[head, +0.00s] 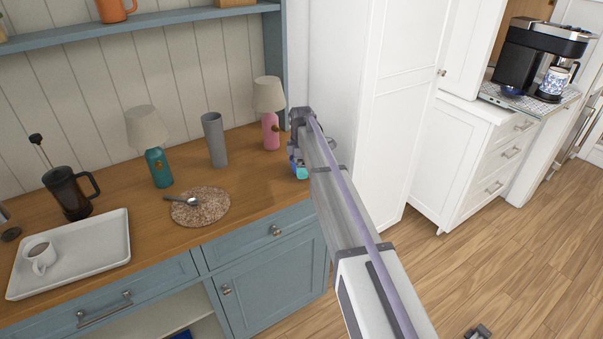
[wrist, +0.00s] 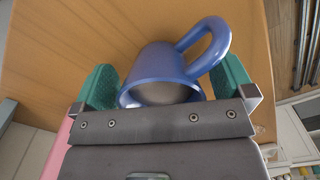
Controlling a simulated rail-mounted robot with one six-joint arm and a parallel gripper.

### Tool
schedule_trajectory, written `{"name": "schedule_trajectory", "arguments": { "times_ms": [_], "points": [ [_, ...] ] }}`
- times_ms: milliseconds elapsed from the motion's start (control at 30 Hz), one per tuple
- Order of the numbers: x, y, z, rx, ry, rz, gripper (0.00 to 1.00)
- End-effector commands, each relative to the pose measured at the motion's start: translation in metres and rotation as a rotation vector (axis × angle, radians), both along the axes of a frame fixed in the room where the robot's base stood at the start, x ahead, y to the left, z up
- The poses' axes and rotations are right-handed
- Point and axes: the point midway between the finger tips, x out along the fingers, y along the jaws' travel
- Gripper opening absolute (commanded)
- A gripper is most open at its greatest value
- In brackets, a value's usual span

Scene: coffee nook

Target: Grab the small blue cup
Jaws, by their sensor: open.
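The small blue cup (wrist: 158,68) lies in the middle of the wrist view, with its open rim toward my gripper and its handle (wrist: 214,42) at the upper right. My gripper (wrist: 170,78) is open, with one green finger on each side of the cup. The right finger is close to the handle; I cannot tell whether it touches. In the head view my gripper (head: 298,165) is at the right end of the wooden counter (head: 240,205).
A pink lamp (head: 270,130) stands just left of my gripper, with a grey tumbler (head: 214,142) and teal lamp (head: 158,168) further left. A round mat (head: 212,212) holds a spoon. A white tray (head: 105,262) holds a white cup (head: 40,257). A white cabinet (head: 365,120) rises at right.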

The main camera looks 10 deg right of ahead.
Motion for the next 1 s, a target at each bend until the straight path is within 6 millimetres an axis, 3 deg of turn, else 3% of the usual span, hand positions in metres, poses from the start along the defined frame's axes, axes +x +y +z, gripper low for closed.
{"name": "schedule_trajectory", "arguments": {
  "times_ms": [67,667,867,1000],
  "points": [
    [0.0,0.0,0.002,0.0,0.0,0.0,1.0],
    [0.0,0.0,0.002,0.0,0.0,0.0,0.43],
    [0.0,0.0,0.003,0.0,0.0,0.0,0.43],
    [0.0,0.0,0.016,0.0,0.0,0.0,0.43]
  ]
}}
